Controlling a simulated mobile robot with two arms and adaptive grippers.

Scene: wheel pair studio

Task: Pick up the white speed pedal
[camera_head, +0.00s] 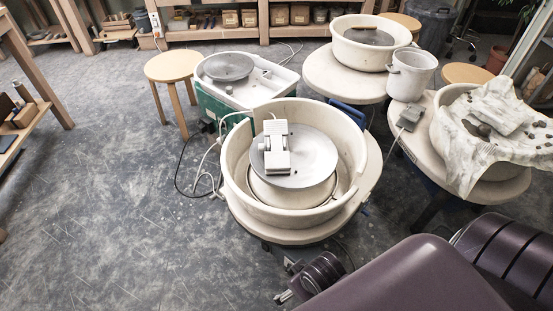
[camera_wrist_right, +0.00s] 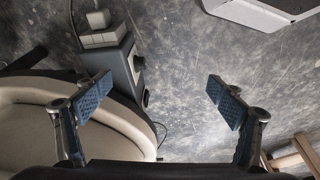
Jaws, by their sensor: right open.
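The white speed pedal (camera_head: 275,148) rests on the grey round wheel head (camera_head: 312,157) of the nearest pottery wheel, inside its cream splash pan (camera_head: 237,178). A pale cable runs from that wheel's left side. My right gripper (camera_head: 289,281) is low in front of this wheel, below and apart from the pedal. In the right wrist view my right gripper (camera_wrist_right: 158,94) is open, with nothing between its blue-padded fingers. I cannot make out the pedal for certain in that view. My left gripper is not in view.
A wooden stool (camera_head: 173,66) and a second wheel with a white tray (camera_head: 285,78) stand behind. A cloth-draped wheel (camera_head: 498,125) with a grey pedal (camera_head: 410,117) is at right, near a bucket (camera_head: 410,74).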

